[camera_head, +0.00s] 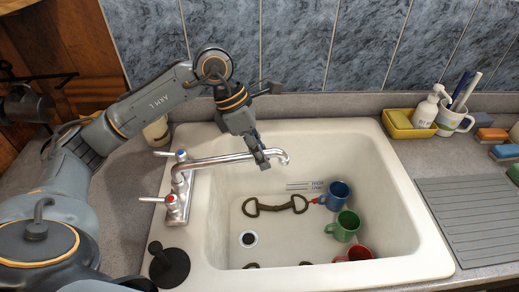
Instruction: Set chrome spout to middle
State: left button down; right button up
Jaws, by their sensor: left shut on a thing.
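The chrome spout (222,160) rises from the faucet at the left rim of the white sink (407,203) and reaches right, over the basin's back part. Its hooked tip points down over the basin. My left gripper (262,161) comes down from above and is shut on the spout near that tip. The faucet has two lever handles, one with a blue mark (180,155) and one with a red mark (170,199). My right gripper is not in view.
In the basin lie a bit-like metal piece (276,208), a blue mug (336,195), a green mug (345,226) and a red mug (355,254). A black plug (168,266) sits on the left rim. A yellow caddy (401,126) and a ribbed drainboard (470,215) are right.

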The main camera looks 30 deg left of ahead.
pick_arm(q)
jog(key=shift+s+d, duration=0.1)
dwell(0.3)
jog(key=c, duration=1.2)
grip_release()
jog(key=shift+r, duration=0.1)
jog(key=v, duration=1.2)
